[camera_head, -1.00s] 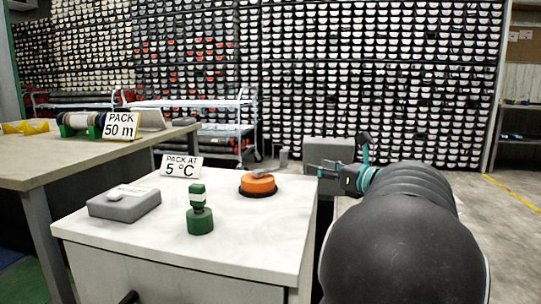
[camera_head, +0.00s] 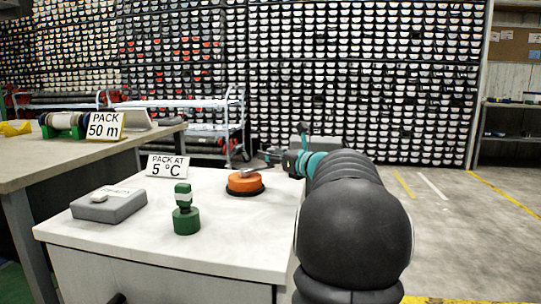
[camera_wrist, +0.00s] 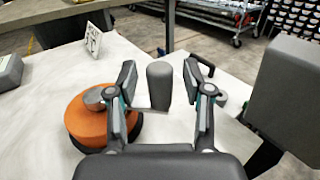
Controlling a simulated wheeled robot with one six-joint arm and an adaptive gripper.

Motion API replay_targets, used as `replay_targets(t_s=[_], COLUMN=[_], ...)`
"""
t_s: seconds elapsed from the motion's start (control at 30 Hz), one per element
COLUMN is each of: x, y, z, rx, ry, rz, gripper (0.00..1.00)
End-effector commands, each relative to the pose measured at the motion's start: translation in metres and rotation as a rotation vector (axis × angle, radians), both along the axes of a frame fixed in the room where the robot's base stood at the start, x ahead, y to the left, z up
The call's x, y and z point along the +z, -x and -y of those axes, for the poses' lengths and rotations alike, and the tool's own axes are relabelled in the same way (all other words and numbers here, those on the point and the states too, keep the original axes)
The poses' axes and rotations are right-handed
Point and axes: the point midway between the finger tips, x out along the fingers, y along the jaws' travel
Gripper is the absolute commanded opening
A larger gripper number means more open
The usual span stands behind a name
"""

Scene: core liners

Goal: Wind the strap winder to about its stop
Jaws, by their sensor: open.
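The strap winder (camera_head: 244,182) is an orange disc on a dark base, on the white cabinet top. In the wrist view the orange disc (camera_wrist: 88,122) is at the left, with a grey hub on it. A grey upright handle (camera_wrist: 160,84) stands to the right of the disc. My gripper (camera_wrist: 159,76) is open, with one finger on each side of this handle; I cannot tell whether either finger touches it. In the head view my gripper (camera_head: 277,156) is just right of the winder, small and partly hidden by my arm.
On the cabinet top (camera_head: 140,232) are a green knobbed post (camera_head: 186,215), a grey box (camera_head: 108,206) and a "PACK AT 5 °C" sign (camera_head: 167,166). A bench with a "PACK 50 m" sign (camera_head: 105,126) stands left. A grey block (camera_wrist: 286,100) is close right in the wrist view.

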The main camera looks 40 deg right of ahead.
Motion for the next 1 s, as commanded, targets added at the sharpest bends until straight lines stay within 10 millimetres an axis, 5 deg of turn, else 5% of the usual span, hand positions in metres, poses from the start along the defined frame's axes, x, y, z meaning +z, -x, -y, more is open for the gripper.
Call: replay_targets(t_s=[0.33, 0.57, 1.0], x=[0.000, 0.000, 0.000], y=[-0.004, -0.004, 0.009], z=[0.000, 0.000, 0.010], rx=[-0.001, 0.000, -0.066], ry=[0.000, 0.000, 0.001], rz=[0.000, 0.000, 0.002], gripper=[0.51, 0.00, 0.00])
